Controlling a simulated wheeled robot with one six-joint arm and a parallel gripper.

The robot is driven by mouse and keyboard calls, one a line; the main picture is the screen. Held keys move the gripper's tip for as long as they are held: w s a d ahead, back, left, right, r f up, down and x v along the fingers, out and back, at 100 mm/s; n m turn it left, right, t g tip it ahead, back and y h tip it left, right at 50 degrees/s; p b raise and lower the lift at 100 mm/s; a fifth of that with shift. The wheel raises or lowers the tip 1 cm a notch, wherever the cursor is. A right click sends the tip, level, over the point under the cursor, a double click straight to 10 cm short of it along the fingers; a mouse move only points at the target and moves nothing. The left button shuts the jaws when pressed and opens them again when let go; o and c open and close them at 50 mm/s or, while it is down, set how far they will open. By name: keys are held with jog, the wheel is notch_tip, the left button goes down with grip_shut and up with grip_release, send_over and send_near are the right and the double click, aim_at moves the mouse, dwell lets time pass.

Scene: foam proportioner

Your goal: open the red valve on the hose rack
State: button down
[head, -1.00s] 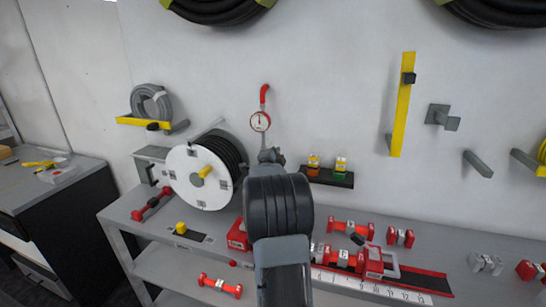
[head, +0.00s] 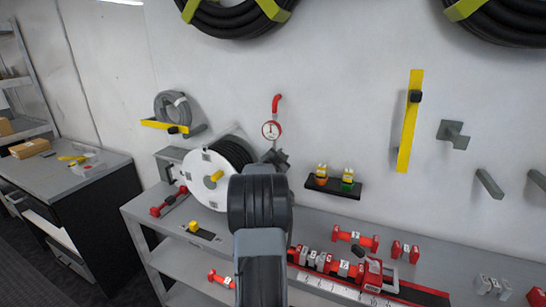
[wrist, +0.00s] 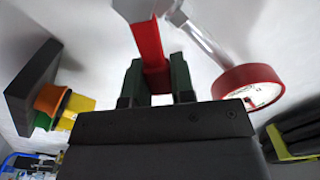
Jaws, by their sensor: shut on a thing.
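The red valve handle shows in the wrist view (wrist: 151,62) as a flat red bar below a pale grey fitting. My gripper (wrist: 155,82) has its two dark green fingers on either side of this bar, shut on it. The gauge also shows at the right in the wrist view (wrist: 250,88), beside a silver pipe.
A white hose reel (head: 205,180) stands left of my arm. A small black shelf (head: 333,187) with two orange, green and yellow items is close on the right. Red fittings (head: 356,238) lie on the grey bench below. Wall hooks (head: 453,133) are farther right.

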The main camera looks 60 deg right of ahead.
dwell(0.3)
jog(key=c, duration=1)
grip_release()
jog(key=shift+o, duration=0.2)
jog(key=s+a+b, duration=0.2)
jog(key=a, duration=1.1)
jog(key=shift+a+b, duration=0.35)
jog(key=shift+b, duration=0.05)
jog(key=shift+s, duration=0.1)
jog(key=shift+c, duration=0.3)
